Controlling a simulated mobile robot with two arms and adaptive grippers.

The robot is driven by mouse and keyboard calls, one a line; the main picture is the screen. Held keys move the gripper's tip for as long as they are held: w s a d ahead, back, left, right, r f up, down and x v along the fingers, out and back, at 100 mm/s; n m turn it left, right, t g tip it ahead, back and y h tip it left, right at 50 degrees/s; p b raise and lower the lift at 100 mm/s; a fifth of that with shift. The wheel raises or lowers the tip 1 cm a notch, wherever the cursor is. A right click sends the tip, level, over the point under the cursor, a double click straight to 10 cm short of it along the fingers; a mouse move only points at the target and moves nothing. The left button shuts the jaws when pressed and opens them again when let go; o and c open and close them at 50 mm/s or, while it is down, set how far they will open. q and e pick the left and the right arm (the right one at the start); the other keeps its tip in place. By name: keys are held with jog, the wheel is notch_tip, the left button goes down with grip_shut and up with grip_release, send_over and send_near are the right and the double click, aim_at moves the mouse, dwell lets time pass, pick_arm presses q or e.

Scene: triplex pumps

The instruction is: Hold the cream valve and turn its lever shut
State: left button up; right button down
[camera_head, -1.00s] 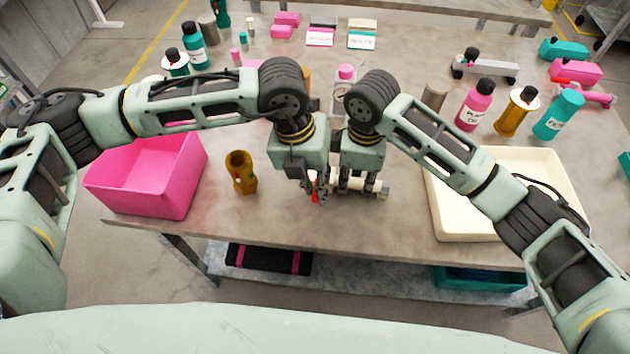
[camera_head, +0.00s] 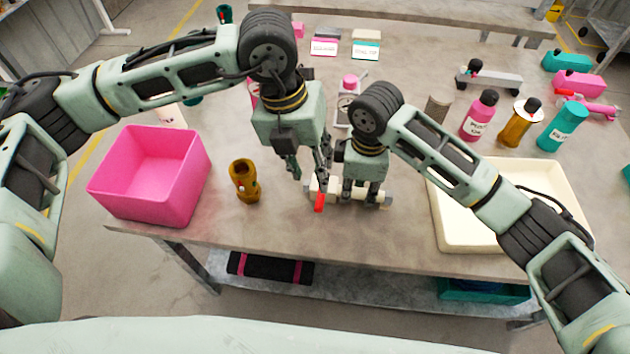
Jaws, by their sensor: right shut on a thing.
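The cream valve (camera_head: 345,195) lies near the front middle of the table, its body running left to right. Its red lever (camera_head: 319,202) is at the left part of the body and points toward the table's front edge. My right gripper (camera_head: 360,196) is shut on the valve's body and covers part of it. My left gripper (camera_head: 310,174) is open, with its fingers apart, just above and behind the lever. It appears empty and clear of the lever.
A pink bin (camera_head: 150,205) and a brass fitting (camera_head: 244,181) stand to the left. A cream tray (camera_head: 450,232) lies to the right, under my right arm. Several bottles, including a pink bottle (camera_head: 480,115), stand at the back right. Bare table lies in front of the valve.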

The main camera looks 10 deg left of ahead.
pick_arm(q)
jog(key=r, duration=0.3)
jog(key=shift+a+r, duration=0.2)
jog(key=shift+a, duration=0.1)
pick_arm(e)
jog(key=c, duration=1.5)
grip_release()
jog(key=shift+r, duration=0.1)
